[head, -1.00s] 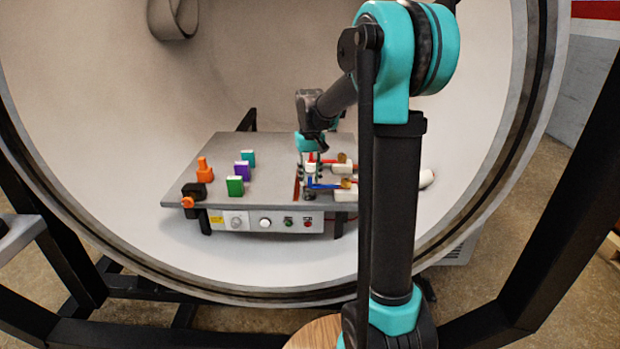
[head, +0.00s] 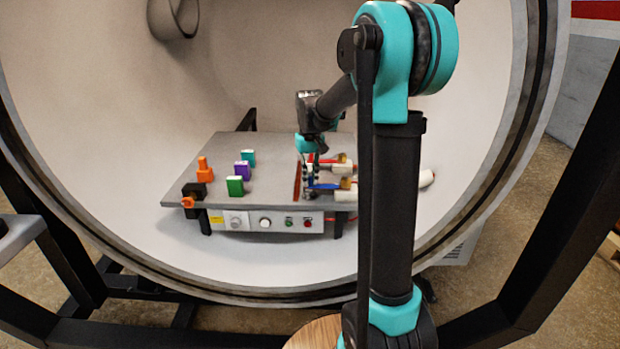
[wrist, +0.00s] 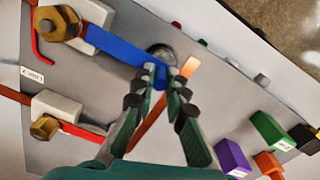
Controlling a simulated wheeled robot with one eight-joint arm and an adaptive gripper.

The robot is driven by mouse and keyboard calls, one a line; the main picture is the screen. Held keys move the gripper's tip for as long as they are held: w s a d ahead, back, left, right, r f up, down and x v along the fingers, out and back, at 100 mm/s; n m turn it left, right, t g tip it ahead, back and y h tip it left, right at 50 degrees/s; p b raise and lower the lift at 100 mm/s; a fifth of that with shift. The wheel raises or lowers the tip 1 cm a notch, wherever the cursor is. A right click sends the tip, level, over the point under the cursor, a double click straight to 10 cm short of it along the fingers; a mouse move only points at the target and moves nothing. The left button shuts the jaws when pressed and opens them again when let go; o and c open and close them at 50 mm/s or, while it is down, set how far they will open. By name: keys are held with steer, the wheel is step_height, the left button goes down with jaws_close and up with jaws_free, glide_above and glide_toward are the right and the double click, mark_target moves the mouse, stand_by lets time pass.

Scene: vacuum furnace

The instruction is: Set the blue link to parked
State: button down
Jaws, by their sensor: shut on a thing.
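The blue link (head: 325,187) is a flat blue bar at the right side of the grey bench. In the wrist view the blue link (wrist: 115,45) runs from a brass nut (wrist: 60,22) on a white block to my fingertips. My gripper (wrist: 164,76) is shut on its free end; the fingers hide part of that end. In the head view my gripper (head: 311,184) reaches down at the bench's right side. A dark round metal part (wrist: 160,52) lies beside the link's end. A copper strip (wrist: 188,70) passes behind the fingers.
A red link (wrist: 85,132) with its own brass nut (wrist: 44,127) lies alongside. Green (head: 235,186), purple (head: 242,171) and teal (head: 248,156) blocks and an orange part (head: 204,172) stand on the left. The bench middle is clear. The round chamber wall surrounds the bench.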

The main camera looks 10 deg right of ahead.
mark_target(338, 179)
steer(key=shift+w, duration=0.1)
steer(key=shift+w+d+m, duration=0.25)
steer(key=shift+w+m, duration=0.45)
steer(key=shift+m, duration=0.1)
steer(key=w+d+m, duration=0.2)
steer(key=w+m, duration=0.1)
steer(key=w+d+m, duration=0.1)
steer(key=m, duration=0.1)
steer(key=shift+w, duration=0.25)
steer(key=w+d+m, duration=0.1)
steer(key=m, duration=0.1)
steer(key=w+d+m, duration=0.1)
steer(key=d+m, duration=0.1)
steer(key=w+d+m, duration=0.1)
steer(key=d+m, duration=0.1)
steer(key=shift+d, duration=0.25)
steer(key=shift+w+d+m, duration=0.15)
steer(key=shift+d+m, duration=1.35)
steer(key=shift+m, duration=0.3)
steer(key=shift+d, duration=0.1)
steer(key=c, duration=1.5)
jaws_free()
steer(key=shift+c, duration=0.2)
